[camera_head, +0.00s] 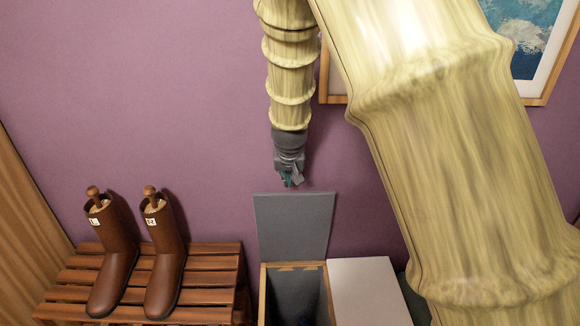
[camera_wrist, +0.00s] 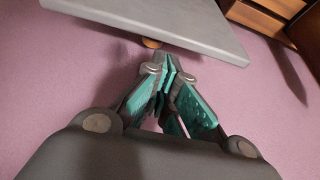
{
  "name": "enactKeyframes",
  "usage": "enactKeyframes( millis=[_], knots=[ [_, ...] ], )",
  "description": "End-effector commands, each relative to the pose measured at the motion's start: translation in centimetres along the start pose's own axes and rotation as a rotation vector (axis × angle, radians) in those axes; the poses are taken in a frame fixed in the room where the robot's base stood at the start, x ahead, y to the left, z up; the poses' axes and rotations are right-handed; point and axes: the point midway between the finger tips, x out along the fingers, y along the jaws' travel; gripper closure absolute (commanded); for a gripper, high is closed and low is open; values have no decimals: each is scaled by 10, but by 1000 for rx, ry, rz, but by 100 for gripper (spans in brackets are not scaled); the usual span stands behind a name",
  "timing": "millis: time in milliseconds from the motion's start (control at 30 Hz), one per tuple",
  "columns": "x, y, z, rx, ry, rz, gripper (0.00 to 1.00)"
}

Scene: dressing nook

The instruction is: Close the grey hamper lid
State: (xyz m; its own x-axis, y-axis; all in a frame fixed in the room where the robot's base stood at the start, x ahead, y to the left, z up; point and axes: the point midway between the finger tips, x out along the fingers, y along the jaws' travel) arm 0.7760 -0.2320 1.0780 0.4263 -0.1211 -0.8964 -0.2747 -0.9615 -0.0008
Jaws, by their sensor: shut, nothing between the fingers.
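The grey hamper lid (camera_head: 292,226) stands raised, about upright, at the back of the open hamper (camera_head: 264,297) in the head view. The hamper has wooden edges and a dark grey inside; its lower part is cut off by the frame. My gripper (camera_head: 291,181) is above the lid's top edge, close to the purple wall, pointing down. In the wrist view my gripper (camera_wrist: 170,72) is shut and empty, with teal finger pads together. The grey lid (camera_wrist: 150,22) shows just beyond the fingertips there. I cannot tell whether the fingers touch it.
A white box-like surface (camera_head: 368,290) stands right of the hamper. A slatted wooden rack (camera_head: 212,280) with two brown boots (camera_head: 166,255) stands to the left. A framed picture (camera_head: 530,40) hangs on the wall behind my arm. The space above the hamper opening looks clear.

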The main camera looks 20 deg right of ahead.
Motion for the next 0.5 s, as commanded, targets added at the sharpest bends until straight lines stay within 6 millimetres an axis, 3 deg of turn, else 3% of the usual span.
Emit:
enactKeyframes(
  millis=[200,500],
  knots=[
    [19,1,0,0,-2,1,100],
    [28,2,0,1,-1,1,100]
  ],
)
